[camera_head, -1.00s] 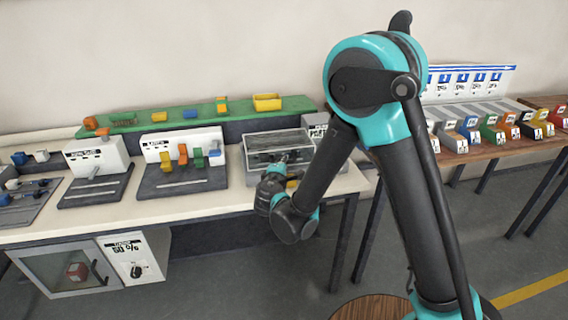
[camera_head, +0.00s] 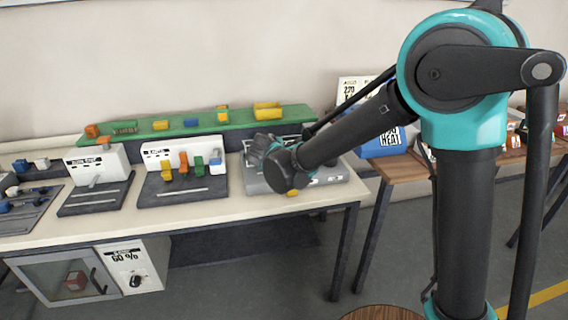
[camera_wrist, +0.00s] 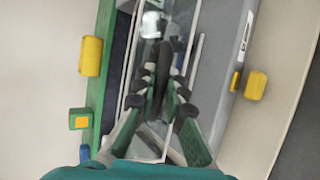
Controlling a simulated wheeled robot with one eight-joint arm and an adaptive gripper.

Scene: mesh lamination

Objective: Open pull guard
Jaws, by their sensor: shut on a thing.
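The grey machine (camera_head: 330,176) with the clear pull guard stands at the right end of the white-topped bench. My gripper (camera_head: 262,150) is over the machine's left part and hides much of the guard in the head view. In the wrist view, clear guard panels (camera_wrist: 182,18) with pale edges lie beneath my gripper (camera_wrist: 165,85). Its green-padded fingers are closed on a dark, narrow piece, which looks like the guard's handle. The contact is partly hidden by the fingers. I cannot tell how far the guard is open.
A green rack (camera_head: 190,122) with coloured blocks runs behind the machine. A station with coloured levers (camera_head: 185,172) stands left of it. A wooden table (camera_head: 405,166) with a blue box (camera_head: 386,143) is to the right.

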